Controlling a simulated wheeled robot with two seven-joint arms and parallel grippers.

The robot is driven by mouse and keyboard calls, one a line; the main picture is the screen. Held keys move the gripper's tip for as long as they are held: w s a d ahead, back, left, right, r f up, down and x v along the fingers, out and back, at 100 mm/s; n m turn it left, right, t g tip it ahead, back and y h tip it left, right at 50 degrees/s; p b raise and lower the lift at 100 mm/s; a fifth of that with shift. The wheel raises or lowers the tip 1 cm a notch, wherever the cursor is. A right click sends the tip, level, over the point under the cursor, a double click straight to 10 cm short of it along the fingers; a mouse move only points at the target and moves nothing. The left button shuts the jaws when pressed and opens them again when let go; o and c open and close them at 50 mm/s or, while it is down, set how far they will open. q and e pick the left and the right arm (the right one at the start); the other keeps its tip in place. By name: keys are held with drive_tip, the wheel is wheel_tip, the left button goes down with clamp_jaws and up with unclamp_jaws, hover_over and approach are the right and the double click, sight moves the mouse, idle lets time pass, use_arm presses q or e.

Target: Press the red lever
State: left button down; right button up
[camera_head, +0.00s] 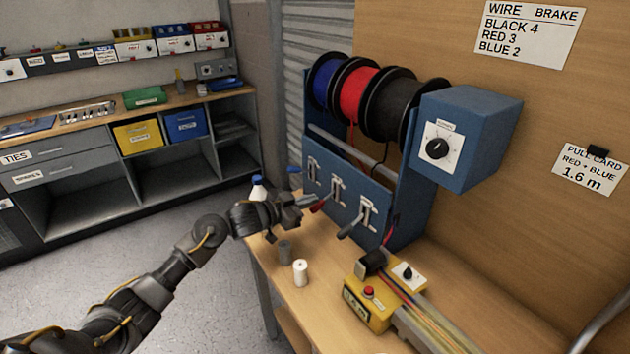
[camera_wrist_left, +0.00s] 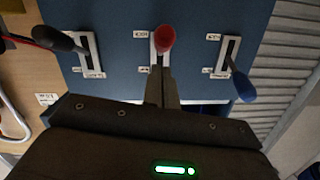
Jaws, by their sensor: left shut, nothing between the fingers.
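The red lever (camera_head: 318,206) sticks out of the middle slot of the blue panel (camera_head: 335,165). Its red knob also shows in the left wrist view (camera_wrist_left: 165,39), at the top centre. My left gripper (camera_head: 310,200) is shut and empty, its tips close to the red lever. In the left wrist view its closed fingers (camera_wrist_left: 162,88) point at the middle slot, just below the red knob; I cannot tell whether they touch it. My right gripper is in neither view.
The black lever (camera_head: 350,229) and blue lever (camera_head: 294,170) flank the red one. Blue, red and black wire spools (camera_head: 360,92) sit above the panel. A white cylinder (camera_head: 300,272) and a yellow box (camera_head: 368,300) stand on the bench in front.

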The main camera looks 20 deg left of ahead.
use_arm(q)
wheel_tip(320, 180, up, 5)
drive_tip(key=s+p, duration=0.2)
drive_tip(key=p, duration=0.3)
drive_tip(key=s+a+f+b, duration=0.3)
drive_tip(key=s+a, duration=0.2)
drive_tip(key=s, duration=0.3)
drive_tip(key=shift+a+f, duration=0.25)
drive_tip(key=shift+a, duration=0.05)
